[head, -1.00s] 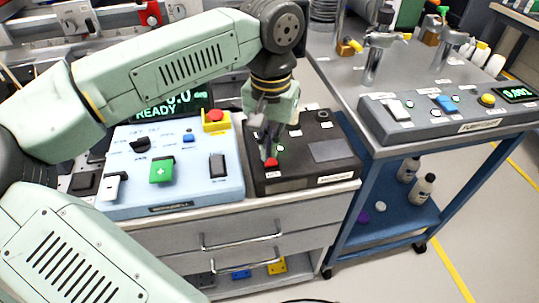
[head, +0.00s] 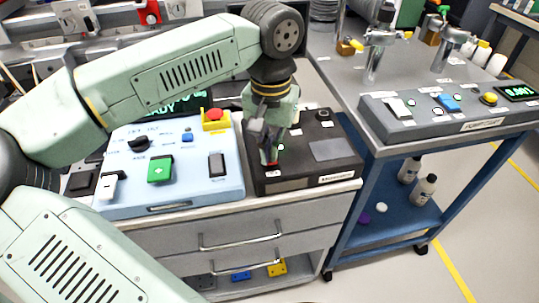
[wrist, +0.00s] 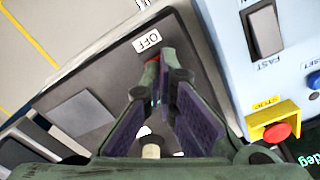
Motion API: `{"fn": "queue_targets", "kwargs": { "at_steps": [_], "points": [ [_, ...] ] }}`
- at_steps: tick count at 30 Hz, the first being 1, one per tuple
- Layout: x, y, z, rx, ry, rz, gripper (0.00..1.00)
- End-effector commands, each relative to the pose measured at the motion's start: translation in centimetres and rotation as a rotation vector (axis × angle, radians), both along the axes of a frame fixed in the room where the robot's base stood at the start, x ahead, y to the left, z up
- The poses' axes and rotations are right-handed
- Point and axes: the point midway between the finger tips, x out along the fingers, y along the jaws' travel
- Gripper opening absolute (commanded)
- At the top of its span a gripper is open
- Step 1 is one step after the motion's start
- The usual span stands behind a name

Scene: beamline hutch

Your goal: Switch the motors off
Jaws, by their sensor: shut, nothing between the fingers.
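The black motor box (head: 330,172) sits on the cabinet top, right of the pale blue panel. In the head view my gripper (head: 268,160) is shut and empty, pointing down at the front left of this box. A sliver of red (head: 273,157), likely the red button, shows beside the fingertips; the rest is hidden. A small green light (head: 281,147) is just behind. In the wrist view my gripper (wrist: 160,58) ends close to the OFF label (wrist: 147,41). I cannot tell whether the fingertips touch the button.
A blue cart (head: 340,105) with a grey control panel stands to the right.

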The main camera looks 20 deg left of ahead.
Motion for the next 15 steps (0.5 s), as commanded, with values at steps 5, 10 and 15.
{"fn": "queue_targets", "kwargs": {
  "at_steps": [5, 10, 15],
  "points": [
    [0.0, -0.01, -0.34, 0.0, 0.0, 0.0, 0.0],
    [0.0, -0.01, -0.6, 0.0, 0.0, 0.0, 0.0],
    [0.0, -0.01, -0.86, 0.0, 0.0, 0.0, 0.0]
  ]
}}
